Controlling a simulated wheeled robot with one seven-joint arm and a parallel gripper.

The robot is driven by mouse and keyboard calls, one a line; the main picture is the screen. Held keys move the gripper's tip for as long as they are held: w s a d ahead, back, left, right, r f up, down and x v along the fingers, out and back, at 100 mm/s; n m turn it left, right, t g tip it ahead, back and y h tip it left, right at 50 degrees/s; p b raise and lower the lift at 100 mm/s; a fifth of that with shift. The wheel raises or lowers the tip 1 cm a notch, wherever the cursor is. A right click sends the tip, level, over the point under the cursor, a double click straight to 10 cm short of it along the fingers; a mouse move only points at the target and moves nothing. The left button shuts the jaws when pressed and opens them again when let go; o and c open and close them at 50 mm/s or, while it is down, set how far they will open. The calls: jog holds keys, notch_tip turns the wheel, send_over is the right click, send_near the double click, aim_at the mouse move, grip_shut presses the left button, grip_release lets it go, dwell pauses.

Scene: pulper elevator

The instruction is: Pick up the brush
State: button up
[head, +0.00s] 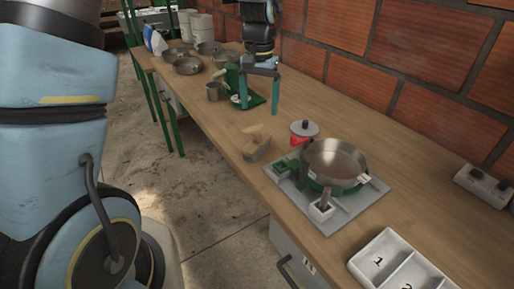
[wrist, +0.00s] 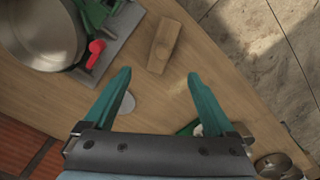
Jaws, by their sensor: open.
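The brush (head: 257,148) is a small tan wooden block with a paler part at its far end. It lies on the wooden table near the front edge, left of the stove plate. In the wrist view the brush (wrist: 164,46) lies beyond my fingertips, roughly in line with the gap between them. My gripper (head: 260,108) has two teal fingers pointing down, above the table and farther back than the brush. In the wrist view my gripper (wrist: 159,80) is open with nothing between the fingers. The brush is apart from both fingers.
A metal pan (head: 335,163) sits on a grey stove plate (head: 350,207), with a red item (head: 300,140) beside it. A green device (head: 253,101) and a metal cup (head: 216,92) stand behind my gripper. Several pans are farther back. A brick wall (head: 425,60) borders the table.

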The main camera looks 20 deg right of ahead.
send_over(257, 133)
jog(key=f, duration=0.4)
jog(key=shift+d+f+p, duration=0.3)
jog(key=shift+p, duration=0.1)
jog(key=shift+a+f+p, duration=0.15)
jog(key=shift+f+p, duration=0.35)
jog(key=shift+f, duration=0.9)
jog(key=shift+a+f+p, duration=0.1)
jog(key=shift+f+p, duration=0.4)
jog(key=shift+f, duration=0.85)
grip_shut()
